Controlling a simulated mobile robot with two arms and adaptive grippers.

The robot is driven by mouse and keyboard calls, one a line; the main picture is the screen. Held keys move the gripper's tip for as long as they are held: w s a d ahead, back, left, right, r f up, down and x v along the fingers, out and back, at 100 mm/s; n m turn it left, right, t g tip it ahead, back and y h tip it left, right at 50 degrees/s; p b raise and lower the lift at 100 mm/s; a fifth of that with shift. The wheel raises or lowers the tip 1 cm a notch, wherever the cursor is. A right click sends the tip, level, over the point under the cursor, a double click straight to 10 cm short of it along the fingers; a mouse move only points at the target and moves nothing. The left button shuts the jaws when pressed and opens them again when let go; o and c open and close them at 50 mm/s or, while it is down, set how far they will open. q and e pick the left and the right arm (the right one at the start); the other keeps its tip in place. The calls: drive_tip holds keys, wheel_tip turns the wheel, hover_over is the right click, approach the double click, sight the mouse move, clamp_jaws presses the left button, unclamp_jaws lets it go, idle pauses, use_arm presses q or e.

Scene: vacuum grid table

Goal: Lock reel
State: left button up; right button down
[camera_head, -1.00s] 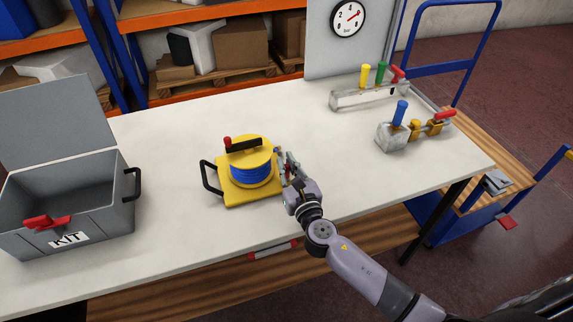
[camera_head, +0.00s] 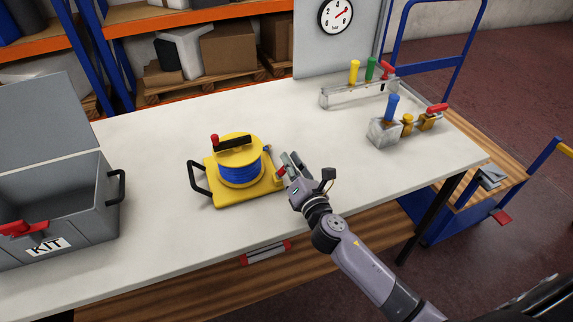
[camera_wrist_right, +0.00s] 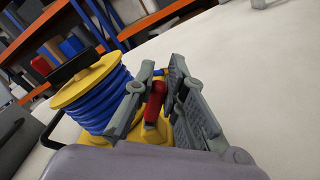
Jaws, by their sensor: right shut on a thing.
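A yellow reel (camera_head: 238,152) wound with blue line (camera_head: 240,172) stands upright on the white table. It has a black crank with a red knob (camera_head: 214,139) on top and a black carrying handle (camera_head: 197,178) at its left. My right gripper (camera_head: 287,167) is at the reel's right side. In the right wrist view its fingers (camera_wrist_right: 165,100) are shut on a small red lever (camera_wrist_right: 154,101) beside the reel's blue winding (camera_wrist_right: 100,103). The lever's lower end is partly hidden by the fingers. My left gripper is not in view.
A grey open KIT box (camera_head: 75,222) with a red latch stands at the left. A rail with coloured handles (camera_head: 360,90) and a metal block with a blue handle (camera_head: 384,131) stand at the back right. The tabletop (camera_head: 150,140) between is clear.

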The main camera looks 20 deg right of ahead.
drive_tip(key=shift+d+f+m+b, duration=0.25)
drive_tip(key=shift+f+m+b, duration=0.1)
drive_tip(key=shift+m, duration=0.55)
drive_tip(key=c, duration=1.6)
unclamp_jaws()
drive_tip(key=shift+s, duration=0.2)
drive_tip(key=s, duration=1.1)
drive_tip(key=shift+s+d, duration=0.2)
drive_tip(key=shift+s, duration=0.15)
